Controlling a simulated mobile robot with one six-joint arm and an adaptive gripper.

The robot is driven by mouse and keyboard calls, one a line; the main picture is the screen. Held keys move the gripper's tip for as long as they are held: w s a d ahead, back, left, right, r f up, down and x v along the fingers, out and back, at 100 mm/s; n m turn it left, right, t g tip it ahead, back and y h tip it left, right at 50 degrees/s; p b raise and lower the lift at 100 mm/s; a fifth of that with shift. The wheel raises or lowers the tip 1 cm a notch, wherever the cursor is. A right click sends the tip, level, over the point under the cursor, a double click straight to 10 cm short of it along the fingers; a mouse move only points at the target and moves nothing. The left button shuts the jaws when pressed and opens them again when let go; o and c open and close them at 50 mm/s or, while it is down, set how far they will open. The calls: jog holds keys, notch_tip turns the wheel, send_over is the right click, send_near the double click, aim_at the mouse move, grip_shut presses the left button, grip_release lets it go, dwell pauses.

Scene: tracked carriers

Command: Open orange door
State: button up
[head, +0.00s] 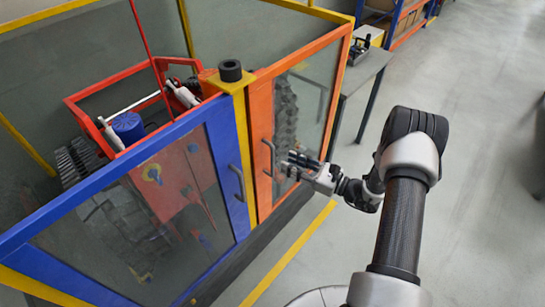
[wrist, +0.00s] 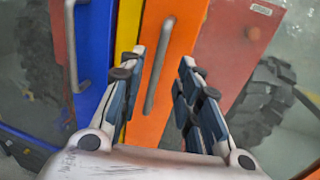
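The orange door (head: 262,120) is a framed glass panel on the cage, and it looks closed against the yellow post (head: 243,140). Its grey bar handle (head: 268,158) is upright on the left side of the frame. In the wrist view the handle (wrist: 157,68) shows between and beyond my fingers, on the orange frame (wrist: 172,90). My gripper (head: 290,164) is just to the right of the handle in the head view. In the wrist view my gripper (wrist: 163,62) is open and empty, its fingers on either side of the handle. I cannot tell whether they touch it.
A blue door (head: 222,150) with its own grey handle (head: 239,183) stands left of the post. Behind the glass is a red tracked machine (head: 165,190). A table (head: 365,68) stands beyond the orange door. The grey floor (head: 480,180) to the right is clear.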

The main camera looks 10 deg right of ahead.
jog(key=b+x, duration=0.1)
jog(key=x, duration=0.6)
jog(key=shift+w+a, duration=0.2)
jog(key=shift+a, duration=0.05)
jog(key=shift+c, duration=0.2)
grip_shut()
